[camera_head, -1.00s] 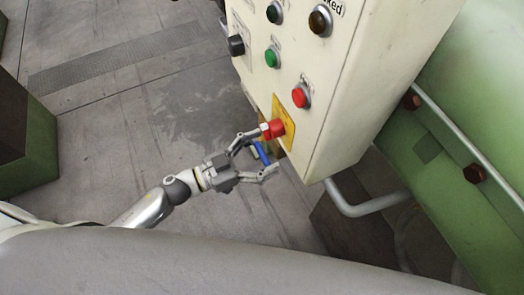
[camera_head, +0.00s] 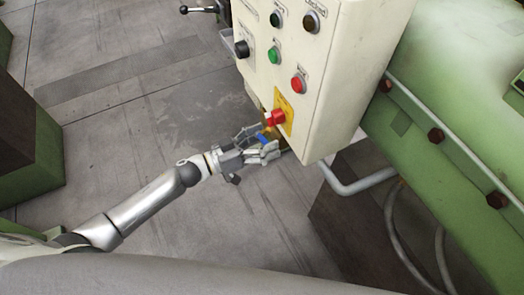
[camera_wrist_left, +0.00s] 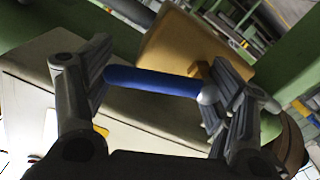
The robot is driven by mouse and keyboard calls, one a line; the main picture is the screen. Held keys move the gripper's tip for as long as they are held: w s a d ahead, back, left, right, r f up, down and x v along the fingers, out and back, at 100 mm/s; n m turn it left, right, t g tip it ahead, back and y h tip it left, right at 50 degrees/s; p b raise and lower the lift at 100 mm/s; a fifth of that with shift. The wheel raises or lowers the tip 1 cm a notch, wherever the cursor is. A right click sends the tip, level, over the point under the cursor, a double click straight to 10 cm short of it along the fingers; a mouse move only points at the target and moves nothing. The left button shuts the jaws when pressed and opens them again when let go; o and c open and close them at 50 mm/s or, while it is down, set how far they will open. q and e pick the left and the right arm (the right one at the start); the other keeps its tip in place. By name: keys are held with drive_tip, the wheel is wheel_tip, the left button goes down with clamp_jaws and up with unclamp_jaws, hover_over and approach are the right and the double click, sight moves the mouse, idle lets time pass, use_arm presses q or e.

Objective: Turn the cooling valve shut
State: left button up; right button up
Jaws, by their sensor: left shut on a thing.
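The cooling valve shows as a blue lever handle (camera_wrist_left: 152,82) in the left wrist view, lying across between my two fingers, with a brass-coloured part (camera_wrist_left: 203,70) near its right end. In the head view only a small bit of the blue handle (camera_head: 262,139) shows, just below the red emergency button. My left gripper (camera_head: 266,142) is at the lower edge of the control box, its fingers shut on the blue handle; the gripper also shows in the left wrist view (camera_wrist_left: 155,92). The valve's body is mostly hidden. My right gripper is not in view.
A cream control box (camera_head: 328,110) with coloured buttons stands right above the gripper. Its red emergency button (camera_head: 275,119) is very close to the fingers. A green machine (camera_head: 455,90) and a grey pipe (camera_head: 352,186) are to the right. Open floor (camera_head: 130,150) lies to the left.

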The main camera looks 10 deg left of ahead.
sight(261, 135)
use_arm(q)
drive_tip(key=shift+w+a+r+n+p, duration=0.1)
drive_tip(key=shift+w+r+n+p, duration=0.15)
drive_tip(key=shift+r+n+p, duration=0.6)
drive_tip(key=n, duration=0.1)
drive_tip(key=n+p, duration=0.1)
drive_tip(key=n, duration=0.1)
drive_tip(key=shift+w+a+r+p, duration=0.2)
drive_tip(key=shift+w+r+p, duration=0.1)
drive_tip(key=shift+p, duration=0.05)
drive_tip(key=shift+w+a+r+n, duration=0.1)
drive_tip(key=shift+n, duration=0.35)
drive_tip(key=shift+w+a+r+n+p, duration=0.2)
drive_tip(key=shift+n+p, duration=0.25)
drive_tip(key=shift+n, duration=0.35)
drive_tip(key=n, duration=0.2)
drive_tip(key=w+n, duration=0.1)
drive_tip(key=shift+a+r+n, duration=0.1)
drive_tip(key=shift+a+n, duration=0.2)
drive_tip(key=shift+w+a+n, duration=0.15)
drive_tip(key=shift+w+n, duration=0.05)
drive_tip(key=shift+n, duration=0.5)
drive_tip(key=shift+w+a+n, duration=0.15)
drive_tip(key=shift+w+n, duration=0.05)
drive_tip(key=shift+n, duration=0.5)
drive_tip(key=shift+w, duration=0.1)
